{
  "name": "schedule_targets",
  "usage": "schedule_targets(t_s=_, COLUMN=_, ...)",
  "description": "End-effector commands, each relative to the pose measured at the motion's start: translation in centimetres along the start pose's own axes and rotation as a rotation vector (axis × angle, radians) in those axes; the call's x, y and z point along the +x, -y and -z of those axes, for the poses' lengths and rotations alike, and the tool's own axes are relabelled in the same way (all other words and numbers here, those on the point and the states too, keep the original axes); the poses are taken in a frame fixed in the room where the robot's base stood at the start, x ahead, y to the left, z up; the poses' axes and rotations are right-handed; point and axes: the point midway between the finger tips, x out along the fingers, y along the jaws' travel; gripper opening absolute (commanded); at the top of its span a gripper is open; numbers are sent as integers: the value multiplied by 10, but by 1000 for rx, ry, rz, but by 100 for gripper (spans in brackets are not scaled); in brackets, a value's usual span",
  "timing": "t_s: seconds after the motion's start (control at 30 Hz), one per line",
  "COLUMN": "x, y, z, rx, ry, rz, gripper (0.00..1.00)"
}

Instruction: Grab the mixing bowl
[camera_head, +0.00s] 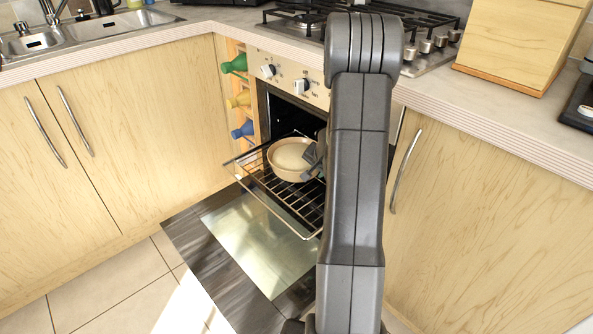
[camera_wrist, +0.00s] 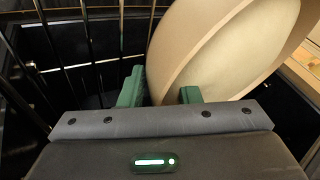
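The mixing bowl (camera_head: 289,155) is round and beige. It sits on the pulled-out oven rack (camera_head: 262,196) in the head view. My gripper (camera_head: 314,161) is at the bowl's right side there, partly hidden by my arm. In the wrist view the bowl (camera_wrist: 225,45) fills the upper right. My gripper's two green fingers (camera_wrist: 162,92) stand apart with the bowl's edge between them. The left finger is outside the bowl and the right finger overlaps its wall. I see no clear sign of both fingers pressing on it.
The oven door (camera_head: 255,245) is folded down below the rack. Several bottles (camera_head: 240,97) sit in a narrow rack left of the oven. The counter (camera_head: 440,92) and gas hob (camera_head: 415,25) are above. A wooden box (camera_head: 520,45) stands on the right counter.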

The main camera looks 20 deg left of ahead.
Motion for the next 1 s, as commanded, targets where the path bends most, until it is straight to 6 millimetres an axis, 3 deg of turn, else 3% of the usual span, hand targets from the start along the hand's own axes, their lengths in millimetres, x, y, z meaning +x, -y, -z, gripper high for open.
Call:
schedule_targets(t_s=0.27, x=2, y=0, z=0, rx=0, ry=0, rz=0, gripper=30)
schedule_targets(t_s=0.43, x=2, y=0, z=0, rx=0, ry=0, rz=0, gripper=0)
schedule_targets(t_s=1.0, x=2, y=0, z=0, rx=0, ry=0, rz=0, gripper=0)
